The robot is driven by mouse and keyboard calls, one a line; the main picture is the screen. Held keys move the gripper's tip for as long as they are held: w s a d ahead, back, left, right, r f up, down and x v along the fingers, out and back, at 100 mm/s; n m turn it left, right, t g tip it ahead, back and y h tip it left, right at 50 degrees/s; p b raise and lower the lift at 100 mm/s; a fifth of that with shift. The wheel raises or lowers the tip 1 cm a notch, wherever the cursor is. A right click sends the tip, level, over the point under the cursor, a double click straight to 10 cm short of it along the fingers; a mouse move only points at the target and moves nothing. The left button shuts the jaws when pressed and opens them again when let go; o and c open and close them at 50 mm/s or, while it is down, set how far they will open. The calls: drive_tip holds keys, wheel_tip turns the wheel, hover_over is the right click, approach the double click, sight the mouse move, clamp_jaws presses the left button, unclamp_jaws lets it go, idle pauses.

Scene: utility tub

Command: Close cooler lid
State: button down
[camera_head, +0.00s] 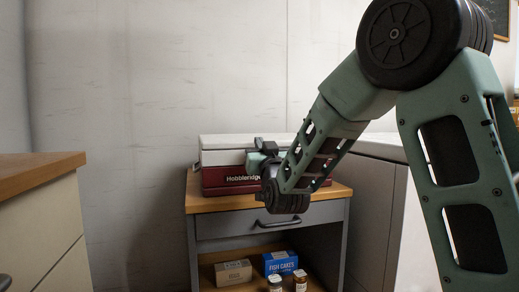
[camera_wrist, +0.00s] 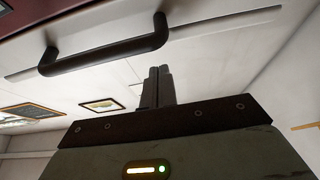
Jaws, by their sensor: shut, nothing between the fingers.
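The cooler (camera_head: 222,180) stands on top of a small wood-topped cabinet. It has a dark red body with white lettering. Its white lid (camera_head: 225,148) lies level across the top of the body, and I cannot make out a gap along the seam. My gripper (camera_head: 258,147) is in front of the cooler's middle at about lid height and hides part of its front. I cannot tell whether it touches the lid. In the wrist view my gripper's fingers (camera_wrist: 157,86) are together with nothing between them. A black bar handle (camera_wrist: 105,50) on a pale surface shows above them there.
The cabinet's wood top (camera_head: 200,204) has a drawer with a dark handle (camera_head: 279,222) below. Boxes (camera_head: 281,263) and jars (camera_head: 300,280) stand on its lower shelf. A wood-topped counter (camera_head: 40,168) is at the left. A pale unit stands close on the right, partly behind my arm.

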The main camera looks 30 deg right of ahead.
drive_tip(key=shift+s+a+f+b, duration=0.1)
drive_tip(key=shift+s+f+b, duration=0.05)
drive_tip(key=shift+f+b, duration=0.8)
drive_tip(key=shift+s+f+b, duration=0.1)
drive_tip(key=shift+f+b, duration=0.6)
drive_tip(key=shift+f, duration=0.65)
drive_tip(key=shift+s, duration=0.1)
drive_tip(key=r+b+v, duration=0.1)
drive_tip(key=b+v, duration=1)
drive_tip(key=v, duration=0.5)
drive_tip(key=shift+s+f, duration=0.2)
drive_tip(key=shift+s, duration=0.35)
drive_tip(key=shift+a, duration=0.1)
